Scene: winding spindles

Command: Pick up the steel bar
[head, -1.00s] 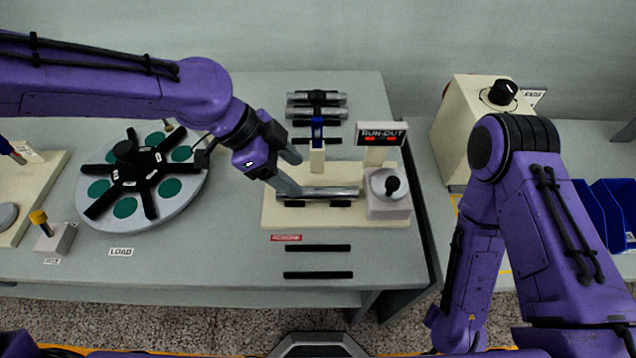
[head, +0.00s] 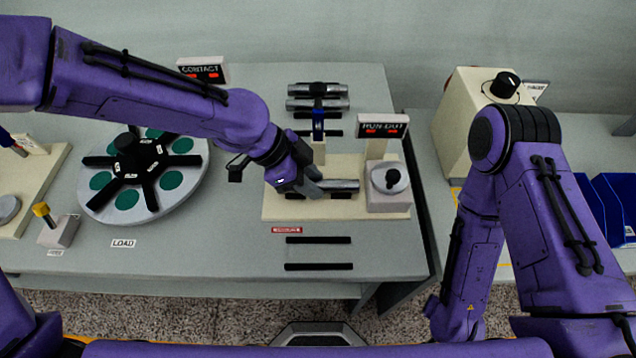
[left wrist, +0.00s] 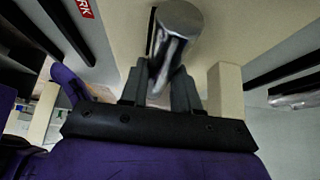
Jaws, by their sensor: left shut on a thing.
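The steel bar (head: 344,185) is a shiny cylinder lying across the cream run-out fixture (head: 283,208). My left gripper (head: 316,184) is shut on its left part, which the fingers hide in the head view. In the left wrist view my left gripper (left wrist: 160,88) has a dark finger on each side of the steel bar (left wrist: 178,35), whose round end points away from the palm. The bar still appears low over the fixture; I cannot tell whether it touches its supports. My right arm is in view but its gripper is not.
A grey dial unit (head: 388,201) and the RUN-OUT display (head: 382,127) stand close right of the bar. More bars (head: 318,103) lie on a rack at the back. A turntable (head: 99,206) is at left. Front black strips (head: 318,240) are empty.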

